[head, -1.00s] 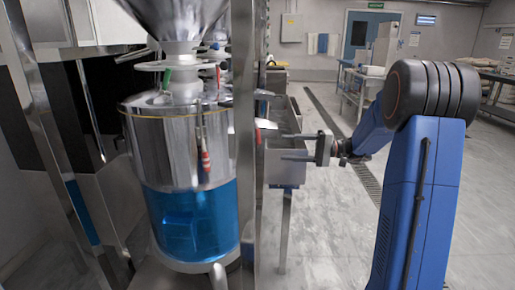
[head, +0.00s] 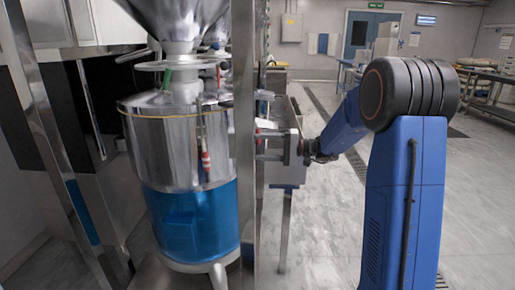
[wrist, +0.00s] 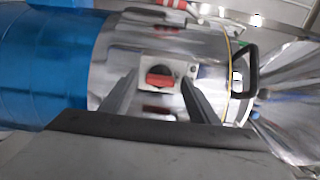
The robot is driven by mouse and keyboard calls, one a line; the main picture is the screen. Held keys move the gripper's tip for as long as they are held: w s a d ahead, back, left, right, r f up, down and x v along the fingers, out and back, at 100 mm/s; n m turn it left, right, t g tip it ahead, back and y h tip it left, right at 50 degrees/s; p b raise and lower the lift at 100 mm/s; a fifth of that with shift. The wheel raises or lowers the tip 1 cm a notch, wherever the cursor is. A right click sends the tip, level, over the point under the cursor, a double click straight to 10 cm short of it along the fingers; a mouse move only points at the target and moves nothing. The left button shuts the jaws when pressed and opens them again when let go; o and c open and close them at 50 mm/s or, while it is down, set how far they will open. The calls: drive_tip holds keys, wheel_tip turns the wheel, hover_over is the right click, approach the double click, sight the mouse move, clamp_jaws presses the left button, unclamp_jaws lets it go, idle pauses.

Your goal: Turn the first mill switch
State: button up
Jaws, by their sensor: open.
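The mill switch (wrist: 160,80) shows in the wrist view as a red handle on a dark round knob, set on a pale square plate on the shiny steel body of a mill. My gripper (wrist: 158,84) is open, with one dark finger on each side of the switch in that view. I cannot tell whether the fingers touch it. In the head view my gripper (head: 268,144) points left at the steel post, and its fingertips are partly hidden. The switch is not visible in the head view.
A steel mill (head: 170,140) with a blue lower part (head: 190,225) stands at the left of the head view. A vertical steel post (head: 244,120) stands between it and my gripper. The floor (head: 325,240) beside my arm is clear.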

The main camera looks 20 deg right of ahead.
drive_tip(key=c, duration=1.1)
drive_tip(key=shift+o, duration=0.3)
drive_tip(key=shift+m, duration=9)
